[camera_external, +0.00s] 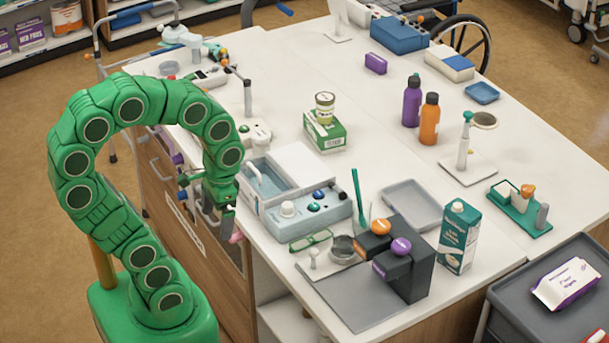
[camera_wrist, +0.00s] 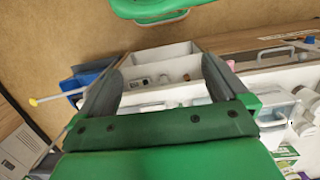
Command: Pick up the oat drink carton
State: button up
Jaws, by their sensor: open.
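A tall dark green carton with a cream and brown printed side (camera_external: 458,237) stands upright near the front right of the white table, beside a dark grey block. Its lettering is too small to read surely; it looks like the oat drink carton. My gripper (camera_external: 213,213) hangs low at the table's left edge, far to the left of the carton, by the drawer fronts. In the wrist view the two dark fingers of my gripper (camera_wrist: 162,75) are spread, with nothing seen held between them. I cannot make out the carton in the wrist view.
A white and blue device (camera_external: 300,205) stands between my gripper and the carton. The dark grey block (camera_external: 408,262) with orange and purple knobs and a grey tray (camera_external: 410,203) flank the carton. Purple (camera_external: 412,102) and orange (camera_external: 429,120) bottles stand further back. An open drawer (camera_wrist: 160,72) shows beyond my fingers.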

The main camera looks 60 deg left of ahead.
jog(key=shift+s+f, duration=0.2)
jog(key=shift+s, duration=0.3)
jog(key=shift+c, duration=0.4)
jog(key=shift+d, duration=0.1)
